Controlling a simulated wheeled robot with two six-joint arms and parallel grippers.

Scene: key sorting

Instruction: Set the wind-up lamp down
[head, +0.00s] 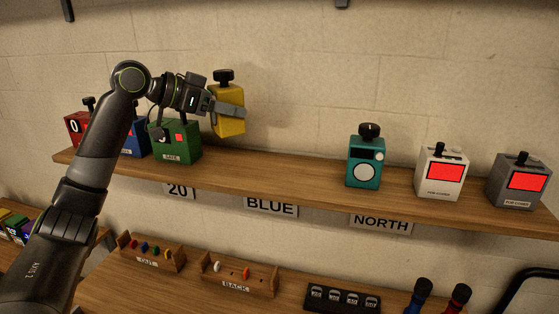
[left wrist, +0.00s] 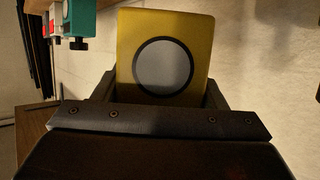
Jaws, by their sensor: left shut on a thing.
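The wind-up lamp (head: 230,124) is a yellow box with a black knob on top. My left gripper (head: 226,108) is shut on it and holds it upright, apparently a little above the wooden shelf (head: 270,177), to the right of the green box (head: 180,148). In the left wrist view the lamp (left wrist: 125,55) shows a grey disc with a black ring between my fingers (left wrist: 160,95). Its underside is hidden there. My right gripper is not in view.
Red (head: 76,127) and blue (head: 140,142) boxes stand left of the green one, partly behind my arm. A teal box (head: 362,172), a white box (head: 440,184) and a grey box (head: 508,190) stand to the right. The shelf between green and teal is bare.

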